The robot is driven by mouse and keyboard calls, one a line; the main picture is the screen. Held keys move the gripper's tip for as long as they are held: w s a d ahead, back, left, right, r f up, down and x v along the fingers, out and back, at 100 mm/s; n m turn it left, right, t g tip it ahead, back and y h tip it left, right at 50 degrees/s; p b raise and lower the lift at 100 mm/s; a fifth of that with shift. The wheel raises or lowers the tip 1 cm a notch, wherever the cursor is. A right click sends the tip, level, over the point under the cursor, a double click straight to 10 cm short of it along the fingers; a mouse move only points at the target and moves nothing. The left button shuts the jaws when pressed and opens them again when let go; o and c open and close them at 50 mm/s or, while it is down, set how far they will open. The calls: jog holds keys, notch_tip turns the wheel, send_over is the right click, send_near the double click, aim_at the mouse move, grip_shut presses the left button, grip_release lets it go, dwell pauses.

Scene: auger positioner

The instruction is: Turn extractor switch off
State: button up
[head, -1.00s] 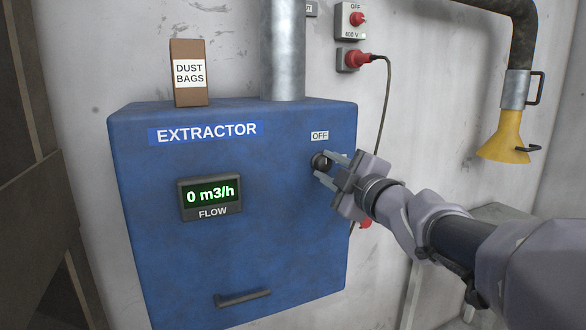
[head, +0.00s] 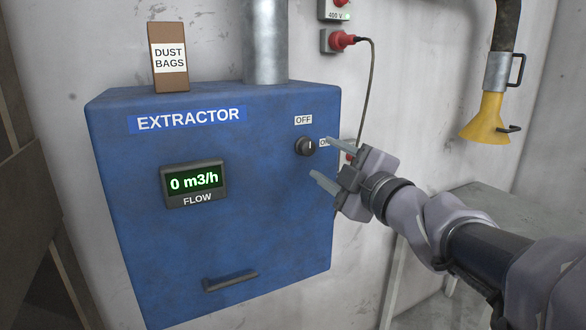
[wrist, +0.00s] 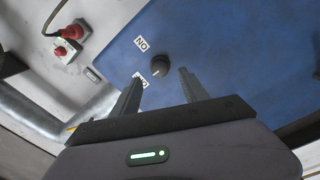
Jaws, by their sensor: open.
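The extractor (head: 240,240) is a blue box on the wall. Its switch is a black rotary knob (head: 306,146) below the OFF label (head: 303,119), with an ON label (head: 324,142) to its right, partly covered by a finger. The knob's white mark looks roughly upright, toward OFF. The flow display (head: 194,183) reads 0 m3/h. My gripper (head: 320,160) is open and empty, in front of the panel to the lower right of the knob. In the wrist view the knob (wrist: 160,65) shows beyond and between the open fingers (wrist: 158,92), apart from them.
A dust bags box (head: 170,58) stands on the extractor beside a metal pipe (head: 266,40). A red plug (head: 342,41) with a hanging cable is on the wall at upper right. A yellow nozzle (head: 485,118) hangs further right, above a grey table (head: 480,205).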

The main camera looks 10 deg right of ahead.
jog(key=p+v, duration=0.2)
jog(key=v, duration=0.9)
jog(key=shift+s, duration=0.3)
jog(key=shift+d, duration=0.1)
